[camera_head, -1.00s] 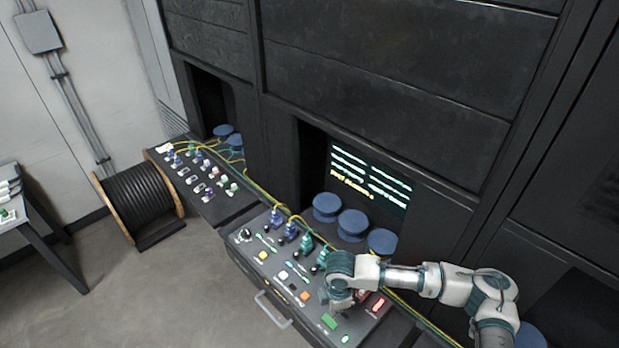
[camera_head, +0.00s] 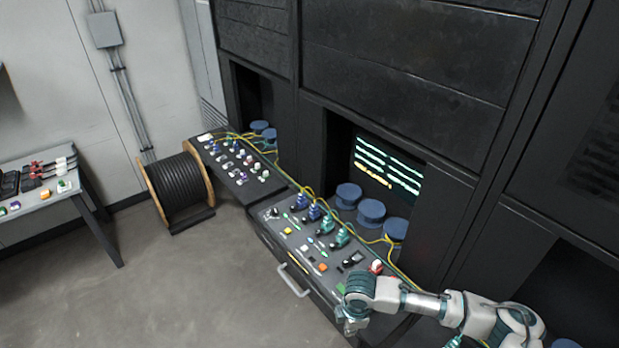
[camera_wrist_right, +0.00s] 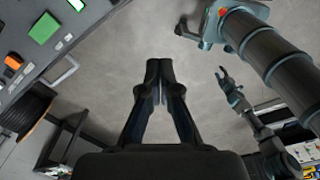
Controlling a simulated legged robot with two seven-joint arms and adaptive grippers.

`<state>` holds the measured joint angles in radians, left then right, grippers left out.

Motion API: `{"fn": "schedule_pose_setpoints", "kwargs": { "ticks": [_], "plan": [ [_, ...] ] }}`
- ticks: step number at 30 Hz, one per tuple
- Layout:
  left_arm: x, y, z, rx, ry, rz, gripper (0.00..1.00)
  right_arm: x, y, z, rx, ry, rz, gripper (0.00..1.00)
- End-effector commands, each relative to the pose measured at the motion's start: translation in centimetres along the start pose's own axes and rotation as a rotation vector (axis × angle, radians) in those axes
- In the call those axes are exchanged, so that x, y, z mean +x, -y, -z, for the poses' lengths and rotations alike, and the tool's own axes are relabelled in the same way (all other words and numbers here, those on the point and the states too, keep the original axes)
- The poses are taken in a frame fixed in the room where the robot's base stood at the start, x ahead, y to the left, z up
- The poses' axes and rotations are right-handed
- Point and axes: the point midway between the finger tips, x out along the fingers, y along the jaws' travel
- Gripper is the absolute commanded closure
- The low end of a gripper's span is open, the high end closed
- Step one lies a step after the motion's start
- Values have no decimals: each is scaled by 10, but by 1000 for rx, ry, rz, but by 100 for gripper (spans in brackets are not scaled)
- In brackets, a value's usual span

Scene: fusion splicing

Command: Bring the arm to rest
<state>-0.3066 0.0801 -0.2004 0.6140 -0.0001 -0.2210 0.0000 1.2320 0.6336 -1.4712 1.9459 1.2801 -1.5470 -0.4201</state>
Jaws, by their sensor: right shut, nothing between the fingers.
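My right gripper (camera_head: 352,326) is at the front right corner of the splicing console, at the lower edge of the head view. In the right wrist view its two dark fingers (camera_wrist_right: 160,68) are together with nothing between them, over bare floor. My right arm (camera_head: 425,303) reaches in from the lower right. My left gripper (camera_wrist_right: 231,82) shows small in the right wrist view, right of the right fingers, with its fingers apart and empty. It is out of the head view.
The console (camera_head: 285,262) has coloured buttons, connectors and a front handle (camera_head: 293,282). Blue spools (camera_head: 371,212) stand behind it, below a lit screen (camera_head: 388,165). A cable drum (camera_head: 181,187) and a side table (camera_head: 70,196) are at left. The floor in front is clear.

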Motion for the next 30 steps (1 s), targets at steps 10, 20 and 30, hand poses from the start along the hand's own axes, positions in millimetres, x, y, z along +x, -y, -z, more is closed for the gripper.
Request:
{"fn": "schedule_pose_setpoints", "kwargs": {
  "ticks": [10, 20, 30],
  "plan": [
    [0, 3, 18, -1, -28, 3, 60, 20, 21, 51, 1, -121, -39, 100],
    [0, 1, 5, -1, -8, 1, 60, 31, 50, 115, 164, -364, -113, 100],
    [0, 1, 7, -1, -10, 1, 60, 58, 83, 74, 848, -531, -200, 100]
  ]
}}
